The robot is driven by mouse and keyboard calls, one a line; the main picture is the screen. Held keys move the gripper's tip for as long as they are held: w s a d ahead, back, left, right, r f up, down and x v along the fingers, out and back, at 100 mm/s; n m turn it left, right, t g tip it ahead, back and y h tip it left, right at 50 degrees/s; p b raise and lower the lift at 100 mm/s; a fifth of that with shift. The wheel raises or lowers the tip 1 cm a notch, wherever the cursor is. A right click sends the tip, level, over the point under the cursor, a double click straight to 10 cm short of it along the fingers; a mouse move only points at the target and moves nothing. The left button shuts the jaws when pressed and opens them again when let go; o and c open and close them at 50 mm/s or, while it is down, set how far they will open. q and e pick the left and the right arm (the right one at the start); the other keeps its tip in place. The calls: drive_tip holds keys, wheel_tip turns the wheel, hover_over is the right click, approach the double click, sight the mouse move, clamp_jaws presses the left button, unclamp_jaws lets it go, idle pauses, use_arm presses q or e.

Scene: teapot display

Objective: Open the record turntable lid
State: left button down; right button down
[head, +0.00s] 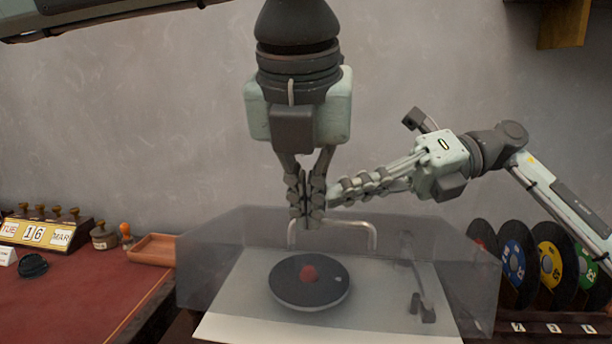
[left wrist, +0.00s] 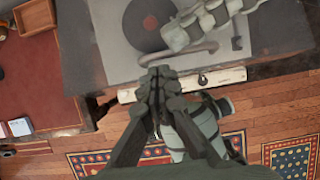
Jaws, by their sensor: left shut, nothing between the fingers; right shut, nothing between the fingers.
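The record turntable (head: 240,300) stands ahead with a dark record (head: 330,295) with a red centre on it. Its translucent grey lid (head: 210,255) appears down over it. A pale bent handle (head: 374,240) is on the lid, and it also shows in the left wrist view (left wrist: 190,52). My left gripper (head: 306,224) points down, shut and empty, with its fingertips close to the handle's left part. I cannot tell whether they touch it. My right gripper (head: 335,192) reaches in from the right, shut and empty, just beside the left fingers and above the handle.
Several coloured discs (head: 550,262) stand in a rack at the right. A red-topped desk (head: 75,290) at the left holds a calendar block (head: 35,233), stamps and a wooden tray (head: 153,249). A plain wall is behind. The two grippers are very close together.

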use_arm(q)
drive_tip(key=shift+x, duration=1.05)
drive_tip(key=shift+w+r, duration=0.3)
drive_tip(key=shift+r, duration=0.5)
drive_tip(key=shift+d, duration=0.1)
use_arm(e)
drive_tip(key=c, duration=1.9)
unclamp_jaws()
